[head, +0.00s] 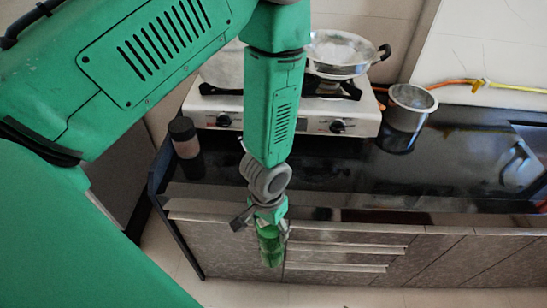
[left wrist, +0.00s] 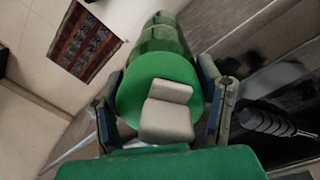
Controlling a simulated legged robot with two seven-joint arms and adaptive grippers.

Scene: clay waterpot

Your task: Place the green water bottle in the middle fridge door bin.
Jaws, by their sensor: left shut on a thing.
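The green water bottle (head: 270,247) hangs below my left gripper (head: 266,216) in the head view, in front of the counter's drawer fronts. It looks translucent and roughly upright. In the left wrist view the bottle (left wrist: 128,93) lies between the two fingers of my left gripper (left wrist: 165,105), which is shut on it. A grey block-like part covers some of the bottle's near end there. I cannot make out a fridge or a door bin in either view. My right gripper is not in view.
A black counter (head: 330,180) over grey drawers stands just behind the bottle. On it are a gas stove (head: 235,120), a wok (head: 340,52), a steel pot (head: 408,108) and a dark-lidded jar (head: 184,138). A patterned rug (left wrist: 82,42) lies on the pale floor.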

